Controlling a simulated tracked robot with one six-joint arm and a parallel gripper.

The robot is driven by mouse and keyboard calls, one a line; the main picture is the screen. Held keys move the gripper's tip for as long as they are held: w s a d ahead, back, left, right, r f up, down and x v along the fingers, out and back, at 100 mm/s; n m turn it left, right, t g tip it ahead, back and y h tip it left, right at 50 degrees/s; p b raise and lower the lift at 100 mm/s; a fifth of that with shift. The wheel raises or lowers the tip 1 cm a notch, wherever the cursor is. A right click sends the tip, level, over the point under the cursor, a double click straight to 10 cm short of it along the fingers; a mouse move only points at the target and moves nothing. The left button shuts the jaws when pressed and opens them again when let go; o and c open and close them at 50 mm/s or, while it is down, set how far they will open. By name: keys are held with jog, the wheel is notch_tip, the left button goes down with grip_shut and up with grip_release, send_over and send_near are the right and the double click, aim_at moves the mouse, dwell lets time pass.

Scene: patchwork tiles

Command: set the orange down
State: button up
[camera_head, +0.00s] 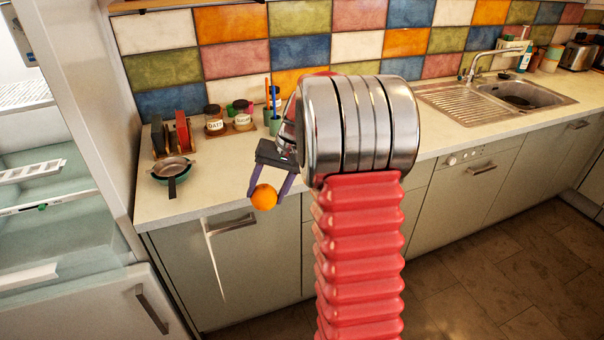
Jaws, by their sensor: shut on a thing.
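The orange (264,197) is a small round fruit held between the two purple fingers of my gripper (268,195). My gripper is shut on it, fingers pointing down. In the picture the orange shows against the cabinet front, just below the front edge of the pale countertop (220,187). I cannot tell how far it is from the counter. My red and silver arm hides the counter to the right of the gripper.
A pan (172,170) sits on the counter's left end near a rack (171,136). Jars (214,119) stand by the tiled wall. An open fridge (60,180) is at left, a sink (520,95) at right. Counter between pan and gripper is clear.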

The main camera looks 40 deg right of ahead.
jog(key=w+a+f+n+g, duration=0.1)
jog(key=a+f+n, duration=0.2)
jog(key=a, duration=0.7)
jog(key=w+a+f+n+g, duration=0.1)
jog(key=a+f+n, duration=0.2)
jog(key=a, duration=0.8)
jog(key=shift+w+f+n+g+y, duration=0.2)
jog(key=shift+f+n+g+y, duration=0.1)
jog(key=shift+f+y, duration=0.15)
jog(key=shift+s, duration=0.1)
